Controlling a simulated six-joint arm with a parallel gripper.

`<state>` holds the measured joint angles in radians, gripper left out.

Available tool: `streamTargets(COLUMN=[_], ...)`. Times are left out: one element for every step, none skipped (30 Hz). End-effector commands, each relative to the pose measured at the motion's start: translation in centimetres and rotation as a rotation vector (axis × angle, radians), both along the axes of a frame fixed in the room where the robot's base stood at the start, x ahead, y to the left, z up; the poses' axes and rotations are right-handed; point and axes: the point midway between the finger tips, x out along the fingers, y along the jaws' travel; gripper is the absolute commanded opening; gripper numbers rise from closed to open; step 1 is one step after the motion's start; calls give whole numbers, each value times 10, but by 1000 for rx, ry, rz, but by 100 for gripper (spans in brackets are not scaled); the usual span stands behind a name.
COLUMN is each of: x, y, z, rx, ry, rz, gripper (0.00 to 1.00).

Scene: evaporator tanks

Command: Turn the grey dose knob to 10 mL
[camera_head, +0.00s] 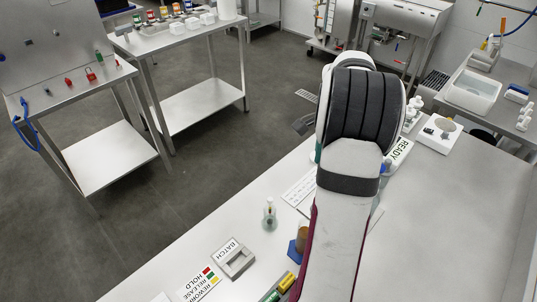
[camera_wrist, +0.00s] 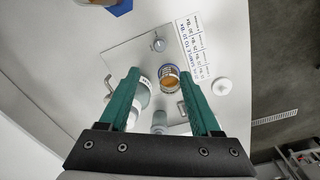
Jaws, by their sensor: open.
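In the wrist view, my gripper (camera_wrist: 161,72) is open, its two green fingers apart with nothing held between them. A small round grey piece, which looks like the grey dose knob (camera_wrist: 159,45), stands on a pale plate (camera_wrist: 125,50) beyond the fingertips. Its pointer and setting cannot be read. A printed card (camera_wrist: 188,45) with lines of text lies to its right. A round cup with orange-brown inside (camera_wrist: 171,78) shows between the fingers, beside a pale bottle (camera_wrist: 143,92). In the head view, my arm hides the gripper and the knob.
A blue base with a brown vial (camera_head: 301,240), a small flask (camera_head: 269,215) and a BATCH block (camera_head: 235,257) stand along the near bench. A white round cap (camera_wrist: 222,87) lies right of my fingers. The bench (camera_head: 450,210) right of my arm is clear.

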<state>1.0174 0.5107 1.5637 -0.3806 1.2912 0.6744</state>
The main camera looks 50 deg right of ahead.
Motion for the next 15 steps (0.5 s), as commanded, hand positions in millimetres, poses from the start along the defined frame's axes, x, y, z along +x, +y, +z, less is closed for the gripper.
streamTargets(x=[-1,-1,-1,-1,-1,-1,-1,-2,-2,-2,-3,-3,-3,-4,-4], y=[-2,-2,-1,-1,-1,0,0,1,1,1,2,2,2,2,3], z=[-1,-1,-3,-6,-10,-18,-25,-33,-46,-55,-64,-77,-86,-95,-106], rx=[-1,-1,-1,0,2,3,4,4,6,5,5,6,6,6,5], ry=[1,1,1,1,1,2,2,3,3,3,4,3,3,3,3], rz=[-7,-6,-4,-4,-3,-4,-3,-1,-2,-2,0,-2,-1,0,-1], gripper=[64,64,64,64,64,64,64,64,64,64,64,64,64,64,64])
